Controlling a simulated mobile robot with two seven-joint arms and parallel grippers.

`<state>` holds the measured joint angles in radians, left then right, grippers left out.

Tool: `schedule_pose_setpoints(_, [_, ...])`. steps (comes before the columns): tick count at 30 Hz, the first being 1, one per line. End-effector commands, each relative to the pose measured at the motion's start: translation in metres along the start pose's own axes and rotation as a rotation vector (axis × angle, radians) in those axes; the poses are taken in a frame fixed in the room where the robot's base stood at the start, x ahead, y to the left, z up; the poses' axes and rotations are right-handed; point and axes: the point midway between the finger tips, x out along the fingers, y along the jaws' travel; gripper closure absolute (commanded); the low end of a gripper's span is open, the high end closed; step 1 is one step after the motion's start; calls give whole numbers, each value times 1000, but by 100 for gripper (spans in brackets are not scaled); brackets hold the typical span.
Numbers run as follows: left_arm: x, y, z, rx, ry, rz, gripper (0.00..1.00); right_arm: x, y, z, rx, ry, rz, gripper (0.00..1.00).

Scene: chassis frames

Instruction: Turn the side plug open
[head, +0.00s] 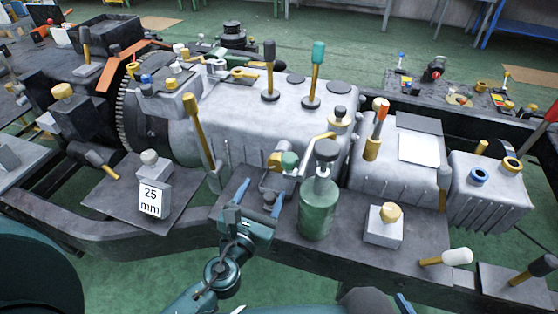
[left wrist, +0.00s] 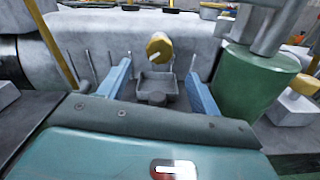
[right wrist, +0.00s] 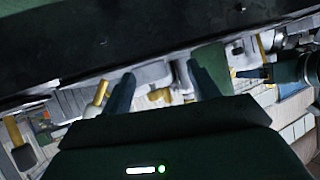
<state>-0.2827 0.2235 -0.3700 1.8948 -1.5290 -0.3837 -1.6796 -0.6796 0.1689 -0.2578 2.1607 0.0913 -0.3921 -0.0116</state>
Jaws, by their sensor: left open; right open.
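The side plug looks to be the round yellow cap (left wrist: 159,46) on the side of the grey housing, just above a small grey tray, in the left wrist view. My right gripper (right wrist: 160,72) is open and empty in the right wrist view, below a dark beam.
A green bottle (head: 318,208) stands close to the right of my left gripper. A grey block with a yellow knob (head: 384,224) is farther right. A block marked 25 mm (head: 152,197) is at left. Dark frame beams (head: 120,232) run along the front.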

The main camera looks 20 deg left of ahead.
Motion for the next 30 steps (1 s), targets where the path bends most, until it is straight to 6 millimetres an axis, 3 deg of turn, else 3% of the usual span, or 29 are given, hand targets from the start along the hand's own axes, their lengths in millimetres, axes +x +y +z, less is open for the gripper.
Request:
schedule_pose_setpoints(6, [50, 1, 2, -3, -2, 2, 36, -3, 0, 0, -16, -12, 1, 40])
schedule_pose_setpoints(13, [88, 0, 0, -4, 0, 1, 36, -2, 0, 5, -21, -23, 0, 40])
schedule_pose_setpoints(18, [101, 0, 0, -5, 0, -1, 36, -2, 0, 5, -21, -22, 0, 40])
schedule_pose_setpoints(27, [103, 0, 0, -5, 1, -1, 36, -2, 0, 0, -21, -13, -1, 40])
schedule_pose_setpoints(30, [103, 0, 0, -5, 1, -1, 43, -2, 0, -1, -21, -10, -1, 40])
